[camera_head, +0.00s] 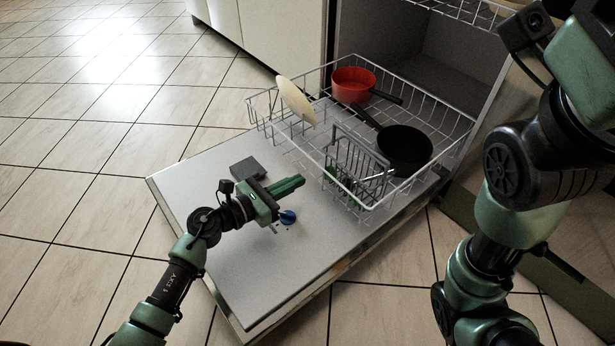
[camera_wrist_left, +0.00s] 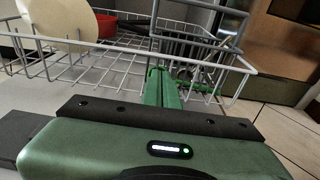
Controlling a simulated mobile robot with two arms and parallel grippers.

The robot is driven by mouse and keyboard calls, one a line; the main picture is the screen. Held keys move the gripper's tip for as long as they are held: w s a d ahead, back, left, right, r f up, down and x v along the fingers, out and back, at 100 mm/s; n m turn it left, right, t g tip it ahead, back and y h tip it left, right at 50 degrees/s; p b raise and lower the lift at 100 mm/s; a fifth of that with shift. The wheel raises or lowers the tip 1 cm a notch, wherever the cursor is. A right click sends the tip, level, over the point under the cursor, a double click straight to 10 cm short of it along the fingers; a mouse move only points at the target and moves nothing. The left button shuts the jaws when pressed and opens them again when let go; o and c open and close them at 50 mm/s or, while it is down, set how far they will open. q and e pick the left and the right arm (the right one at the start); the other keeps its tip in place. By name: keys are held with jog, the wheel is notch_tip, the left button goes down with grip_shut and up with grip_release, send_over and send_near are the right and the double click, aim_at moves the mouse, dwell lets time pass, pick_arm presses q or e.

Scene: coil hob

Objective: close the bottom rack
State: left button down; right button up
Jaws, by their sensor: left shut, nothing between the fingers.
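The bottom rack (camera_head: 283,144) is a pale wire basket pulled out of the dishwasher over its lowered door (camera_head: 245,290). It holds a red pot (camera_head: 352,84), a black pan (camera_head: 405,147), a cream plate (camera_head: 297,100) and a grey cutlery basket (camera_head: 357,160). My left gripper (camera_head: 300,181) is shut and empty, above the door just in front of the rack's front side. In the left wrist view its green fingers (camera_wrist_left: 161,88) point at the rack's front wires (camera_wrist_left: 110,47); I cannot tell whether they touch. My right arm shows at the right, but its fingertips are not visible.
The dishwasher cavity (camera_head: 437,75) is open behind the rack, with an upper rack (camera_head: 465,12) at the top. Tiled floor lies clear at the left.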

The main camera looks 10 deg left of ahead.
pick_arm(q)
jog(key=shift+w+d+r+b, duration=0.2)
jog(key=shift+w+d+b, duration=0.05)
jog(key=shift+w+d, duration=0.55)
jog(key=shift+w+d+r+b, duration=0.2)
jog(key=shift+w+d+b, duration=0.05)
jog(key=shift+w+d, duration=0.5)
